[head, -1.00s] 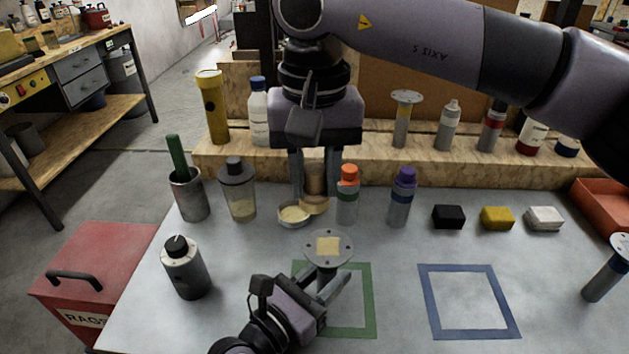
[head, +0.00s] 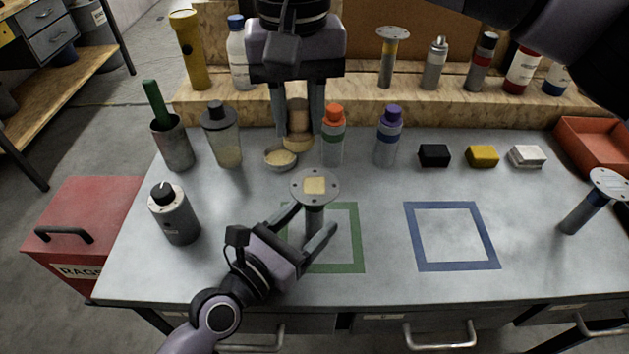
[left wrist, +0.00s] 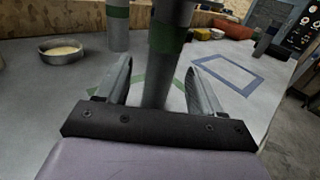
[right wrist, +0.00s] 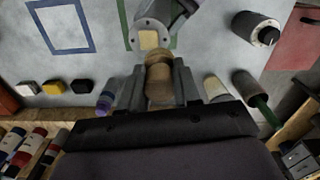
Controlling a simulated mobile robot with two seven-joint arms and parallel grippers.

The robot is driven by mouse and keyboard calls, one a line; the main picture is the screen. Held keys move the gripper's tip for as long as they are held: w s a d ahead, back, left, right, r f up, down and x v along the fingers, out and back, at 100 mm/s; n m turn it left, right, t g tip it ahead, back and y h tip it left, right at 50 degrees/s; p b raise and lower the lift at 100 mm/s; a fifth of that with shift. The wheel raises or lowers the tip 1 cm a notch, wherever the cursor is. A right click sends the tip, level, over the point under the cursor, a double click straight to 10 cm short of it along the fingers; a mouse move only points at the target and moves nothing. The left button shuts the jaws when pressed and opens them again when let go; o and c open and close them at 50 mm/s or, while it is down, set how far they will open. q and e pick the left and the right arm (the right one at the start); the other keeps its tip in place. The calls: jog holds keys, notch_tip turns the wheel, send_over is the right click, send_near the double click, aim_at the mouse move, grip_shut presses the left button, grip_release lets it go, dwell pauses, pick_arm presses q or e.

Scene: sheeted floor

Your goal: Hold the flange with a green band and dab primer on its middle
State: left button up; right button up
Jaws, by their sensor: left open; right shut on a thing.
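The flange with a green band stands upright on the green-outlined square; its round disc (head: 315,186) has bolt holes and a pale tan square in the middle. The left wrist view shows the green band on its stem (left wrist: 167,38). My left gripper (head: 316,222) is open, its fingers on either side of the stem and apart from it. My right gripper (head: 298,130) points down, shut on a wooden dabber (right wrist: 159,82) with a wide round foot. The dabber is behind the flange, beside a shallow dish (head: 281,159) of cream primer.
An orange-capped bottle (head: 333,138) stands close right of the dabber, with a purple-capped bottle (head: 388,138) beyond it. The blue-outlined square (head: 411,237) is empty.

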pick_arm(q)
jog(key=v, duration=1)
